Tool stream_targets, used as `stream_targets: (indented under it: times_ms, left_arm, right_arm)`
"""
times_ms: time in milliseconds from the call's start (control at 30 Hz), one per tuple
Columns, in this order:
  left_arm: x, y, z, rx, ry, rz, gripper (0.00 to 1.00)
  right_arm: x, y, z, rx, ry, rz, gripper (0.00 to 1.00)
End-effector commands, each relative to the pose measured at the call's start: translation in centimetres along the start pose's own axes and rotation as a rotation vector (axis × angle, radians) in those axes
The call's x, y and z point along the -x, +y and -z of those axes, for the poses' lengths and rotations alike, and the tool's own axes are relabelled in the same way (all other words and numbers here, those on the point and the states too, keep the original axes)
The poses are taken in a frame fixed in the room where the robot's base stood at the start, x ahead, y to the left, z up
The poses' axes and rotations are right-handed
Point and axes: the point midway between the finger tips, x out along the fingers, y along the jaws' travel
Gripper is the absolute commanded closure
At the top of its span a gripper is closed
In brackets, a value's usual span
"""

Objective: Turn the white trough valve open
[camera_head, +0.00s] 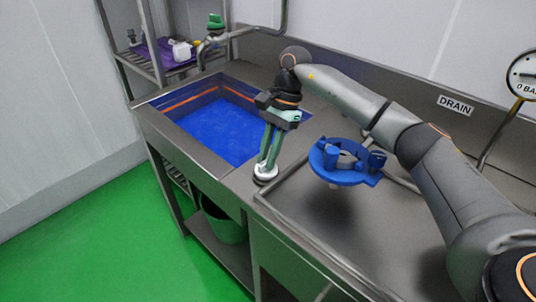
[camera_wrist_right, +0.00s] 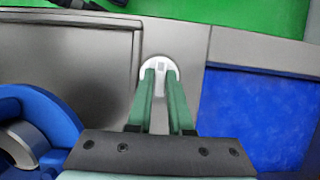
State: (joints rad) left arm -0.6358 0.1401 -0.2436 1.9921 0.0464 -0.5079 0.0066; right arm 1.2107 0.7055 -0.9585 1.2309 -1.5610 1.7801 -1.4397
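The white trough valve (camera_head: 265,172) is a small round knob on the steel rim between the blue-filled trough (camera_head: 215,132) and the right-hand counter. My right gripper (camera_head: 267,163) points down at it with two green fingers. In the right wrist view the valve (camera_wrist_right: 148,67) lies at the fingertips. Its raised middle bar shows between the two fingers (camera_wrist_right: 159,80), which are close together and appear shut on it. The fingers cover part of the knob. My left gripper is in neither view.
A blue ring-shaped part (camera_head: 342,177) with upright pieces stands right of my right gripper, close to my arm. A green tap handle (camera_head: 216,21) is behind the trough. A green bucket (camera_head: 226,228) stands below. A DRAIN sign (camera_head: 455,105) is on the wall.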

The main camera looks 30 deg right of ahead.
Motion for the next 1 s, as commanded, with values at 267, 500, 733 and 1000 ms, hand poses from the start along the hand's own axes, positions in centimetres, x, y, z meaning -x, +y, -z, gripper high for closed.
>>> stream_targets:
  times_ms: [267, 500, 733, 1000]
  left_arm:
    - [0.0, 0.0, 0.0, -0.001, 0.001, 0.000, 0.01]
    - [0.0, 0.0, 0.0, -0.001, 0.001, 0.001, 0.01]
    - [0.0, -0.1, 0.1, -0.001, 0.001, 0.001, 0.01]
    - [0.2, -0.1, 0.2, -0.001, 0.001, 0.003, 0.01]
  right_arm:
    - [0.0, 0.0, 0.0, -0.001, 0.000, 0.001, 0.54]
    - [0.2, 0.0, 0.0, -0.002, 0.000, 0.001, 0.54]
    - [3.5, -0.1, 0.0, -0.002, 0.001, 0.005, 0.54]
    - [9.4, -0.1, -0.1, -0.003, 0.000, 0.004, 0.54]
